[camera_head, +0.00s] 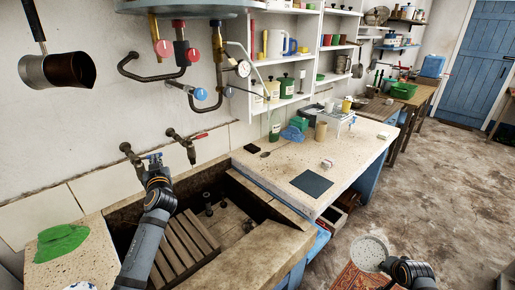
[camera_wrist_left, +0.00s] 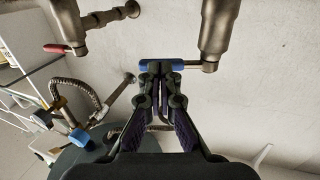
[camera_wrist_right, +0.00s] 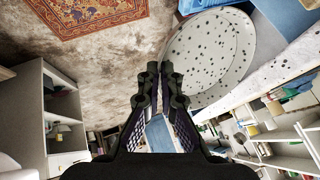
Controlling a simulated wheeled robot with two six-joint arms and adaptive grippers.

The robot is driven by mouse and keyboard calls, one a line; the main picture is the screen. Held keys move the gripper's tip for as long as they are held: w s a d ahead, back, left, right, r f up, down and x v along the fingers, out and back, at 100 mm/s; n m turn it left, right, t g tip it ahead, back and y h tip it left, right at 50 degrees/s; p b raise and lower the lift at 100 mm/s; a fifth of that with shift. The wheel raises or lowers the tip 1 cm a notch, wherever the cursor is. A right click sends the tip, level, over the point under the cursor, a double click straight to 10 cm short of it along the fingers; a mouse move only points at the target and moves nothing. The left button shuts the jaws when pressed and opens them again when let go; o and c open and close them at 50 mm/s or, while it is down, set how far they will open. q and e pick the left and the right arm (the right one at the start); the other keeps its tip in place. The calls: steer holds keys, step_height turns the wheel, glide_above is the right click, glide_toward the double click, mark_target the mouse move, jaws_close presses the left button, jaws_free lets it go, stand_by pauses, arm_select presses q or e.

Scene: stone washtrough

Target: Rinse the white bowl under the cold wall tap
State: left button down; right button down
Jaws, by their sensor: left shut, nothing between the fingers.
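The white bowl (camera_head: 371,252), pale with dark speckles, is in the air at the lower right, away from the trough. My right gripper (camera_head: 388,263) is at its edge; in the right wrist view the fingers (camera_wrist_right: 159,88) close on the rim of the bowl (camera_wrist_right: 211,60). The cold wall tap (camera_head: 132,158) has a blue handle (camera_wrist_left: 165,65). My left gripper (camera_head: 154,165) is shut and empty, its tips (camera_wrist_left: 161,88) right at that handle; contact is unclear. No running water shows. My left arm hides part of the tap and trough.
The stone trough (camera_head: 285,240) holds a wooden slatted rack (camera_head: 185,248). A red-handled tap (camera_head: 188,143) is just right of the cold one. A green cloth (camera_head: 62,241) lies on the left ledge. The worktop has a dark mat (camera_head: 311,183); floor at the right is open.

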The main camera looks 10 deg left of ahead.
arm_select(q)
steer(key=w+n+g+y+b, duration=0.1)
steer(key=w+b, duration=0.1)
steer(key=b, duration=0.4)
steer(key=shift+w+a+y+b, duration=0.1)
steer(key=shift+a+y+b, duration=0.1)
steer(key=shift+y+b, duration=0.2)
